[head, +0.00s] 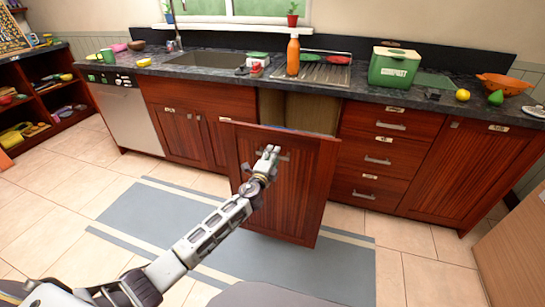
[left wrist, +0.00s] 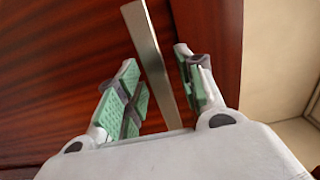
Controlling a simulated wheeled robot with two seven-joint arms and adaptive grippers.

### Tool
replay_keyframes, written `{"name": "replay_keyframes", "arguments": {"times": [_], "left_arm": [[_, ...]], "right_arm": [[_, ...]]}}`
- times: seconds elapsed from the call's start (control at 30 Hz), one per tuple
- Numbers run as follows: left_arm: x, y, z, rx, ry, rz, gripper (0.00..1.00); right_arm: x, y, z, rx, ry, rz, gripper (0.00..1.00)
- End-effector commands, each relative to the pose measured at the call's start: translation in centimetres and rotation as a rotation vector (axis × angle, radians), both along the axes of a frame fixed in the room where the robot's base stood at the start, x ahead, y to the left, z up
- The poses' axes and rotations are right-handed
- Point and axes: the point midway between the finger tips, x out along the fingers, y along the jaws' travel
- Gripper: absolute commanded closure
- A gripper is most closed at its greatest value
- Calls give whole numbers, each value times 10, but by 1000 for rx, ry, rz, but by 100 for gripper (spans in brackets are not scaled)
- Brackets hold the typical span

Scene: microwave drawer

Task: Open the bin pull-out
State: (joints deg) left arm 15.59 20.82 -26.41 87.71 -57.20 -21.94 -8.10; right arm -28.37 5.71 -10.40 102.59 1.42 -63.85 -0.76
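The bin pull-out (head: 310,195) is a dark red wooden front standing well out from the cabinet row, with a pale opening (head: 300,108) showing behind it. Its metal bar handle (left wrist: 152,55) shows in the left wrist view; in the head view it is mostly behind my gripper. My left gripper (head: 268,155) is at the upper part of the front. In the left wrist view its green-padded fingers (left wrist: 160,95) are apart, with the handle bar between them and a visible gap on the left side. Contact on the right side is unclear. My right gripper is not in view.
Closed drawers (head: 380,155) stand right of the pull-out, and closed cabinet doors (head: 185,130) stand left. A green box (head: 393,68) and an orange bottle (head: 293,55) are on the counter. A grey mat (head: 170,215) covers the floor in front, which is clear of objects.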

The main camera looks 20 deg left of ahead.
Motion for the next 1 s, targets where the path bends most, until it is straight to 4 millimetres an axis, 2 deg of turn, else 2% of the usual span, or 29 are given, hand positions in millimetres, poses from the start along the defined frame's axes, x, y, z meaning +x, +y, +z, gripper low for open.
{"name": "replay_keyframes", "arguments": {"times": [0.27,0.5,0.57,1.0], "left_arm": [[0,0,0,0,0,0,64],[0,0,0,0,0,0,95],[0,0,0,0,0,0,100],[5,0,-1,0,0,1,100]], "right_arm": [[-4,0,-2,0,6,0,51],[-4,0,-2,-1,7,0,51],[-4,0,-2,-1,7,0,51],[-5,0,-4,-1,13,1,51]]}}
